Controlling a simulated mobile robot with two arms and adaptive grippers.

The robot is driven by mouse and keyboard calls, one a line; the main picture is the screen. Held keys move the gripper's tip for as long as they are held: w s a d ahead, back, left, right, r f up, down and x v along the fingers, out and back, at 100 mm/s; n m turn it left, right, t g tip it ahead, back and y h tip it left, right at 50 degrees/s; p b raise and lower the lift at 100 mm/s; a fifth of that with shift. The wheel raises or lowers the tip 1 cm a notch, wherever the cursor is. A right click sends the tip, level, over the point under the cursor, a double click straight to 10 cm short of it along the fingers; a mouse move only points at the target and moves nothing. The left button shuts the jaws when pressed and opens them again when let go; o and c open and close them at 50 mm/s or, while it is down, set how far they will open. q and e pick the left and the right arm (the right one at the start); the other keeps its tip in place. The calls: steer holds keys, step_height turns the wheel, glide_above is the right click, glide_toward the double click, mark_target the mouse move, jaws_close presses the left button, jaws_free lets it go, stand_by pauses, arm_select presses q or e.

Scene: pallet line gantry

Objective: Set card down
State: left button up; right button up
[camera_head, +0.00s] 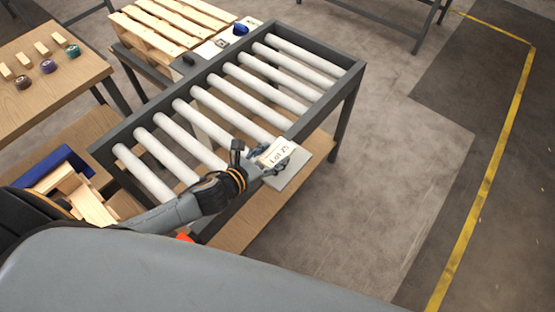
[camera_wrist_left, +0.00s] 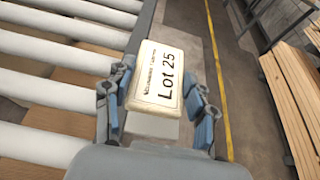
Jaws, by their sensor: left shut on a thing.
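The card (camera_head: 277,152) is cream with black "Lot 25" lettering. My left gripper (camera_head: 272,160) is shut on it at the right side of the roller conveyor. In the left wrist view the card (camera_wrist_left: 157,78) sits between the two fingers of the left gripper (camera_wrist_left: 155,105), its printed face toward the camera. Below the card is a grey plate (camera_head: 301,165) fixed at the conveyor's side; I cannot tell whether the card touches it. My right gripper is not in view.
The roller conveyor (camera_head: 318,53) has a dark frame and a wooden lower shelf (camera_head: 262,215). A wooden pallet (camera_head: 165,25) stands behind it. A wooden table (camera_head: 40,95) with small blocks and rolls is at left. The floor to the right is clear, with a yellow line (camera_head: 490,170).

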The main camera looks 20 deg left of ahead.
mark_target(277, 156)
arm_select(q)
steer(key=shift+w+d+f, duration=0.2)
steer(key=shift+w+f, duration=0.25)
steer(key=shift+f, duration=0.15)
steer(key=shift+w+d+f, duration=0.15)
steer(key=shift+w+f, duration=0.3)
steer(key=shift+f, duration=0.1)
steer(key=shift+w+f, duration=0.15)
steer(key=shift+f, duration=1.55)
steer(key=shift+f, duration=0.25)
steer(key=o, duration=1.1)
steer(key=shift+r, duration=0.1)
steer(key=shift+o, duration=0.2)
